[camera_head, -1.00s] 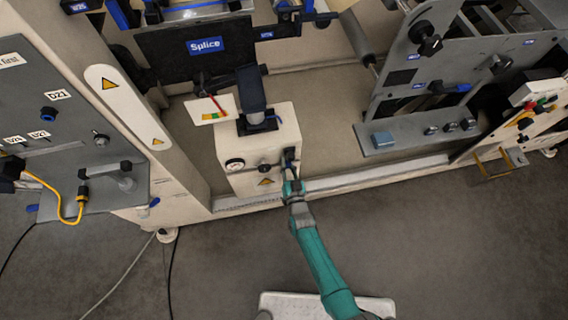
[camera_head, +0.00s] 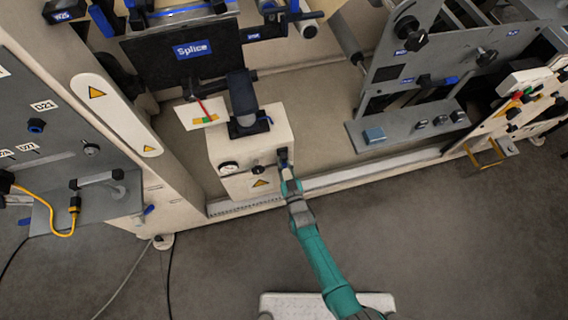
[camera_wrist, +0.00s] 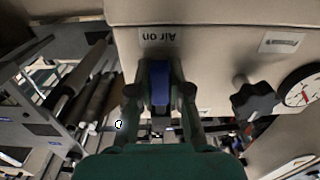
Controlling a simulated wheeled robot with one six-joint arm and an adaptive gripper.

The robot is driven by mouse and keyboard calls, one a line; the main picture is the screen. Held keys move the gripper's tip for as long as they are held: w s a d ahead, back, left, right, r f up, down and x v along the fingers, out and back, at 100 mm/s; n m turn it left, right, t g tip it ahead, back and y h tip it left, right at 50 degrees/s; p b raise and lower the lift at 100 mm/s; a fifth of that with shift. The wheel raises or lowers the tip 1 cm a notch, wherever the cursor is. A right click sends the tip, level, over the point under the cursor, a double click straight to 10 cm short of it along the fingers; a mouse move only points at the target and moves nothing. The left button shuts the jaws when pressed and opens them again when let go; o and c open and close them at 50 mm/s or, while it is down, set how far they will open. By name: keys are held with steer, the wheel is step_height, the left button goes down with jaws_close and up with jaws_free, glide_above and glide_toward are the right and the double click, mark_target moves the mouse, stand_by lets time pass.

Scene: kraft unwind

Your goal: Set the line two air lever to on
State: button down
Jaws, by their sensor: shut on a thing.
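The air lever, a small handle with a blue grip (camera_wrist: 161,84), sits between the fingers of my gripper (camera_wrist: 161,98) in the wrist view. An upside-down "Air on" label (camera_wrist: 163,37) is on the cream panel beyond it. In the head view my gripper (camera_head: 287,174) is at the front right of a cream box (camera_head: 228,148), on the dark lever mount (camera_head: 283,156). My gripper is shut on the lever. The fingers partly hide the lever's base, and its exact angle is hard to tell. No line number is legible on the box.
A black knob (camera_wrist: 254,98) and a pressure gauge (camera_wrist: 301,88) are beside the lever in the wrist view. A grey shelf (camera_head: 405,128) with knobs stands at right. A panel with a yellow cable (camera_head: 62,233) is at left.

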steer(key=c, duration=1.1)
jaws_free()
steer(key=shift+d, duration=0.1)
steer(key=shift+v, duration=6)
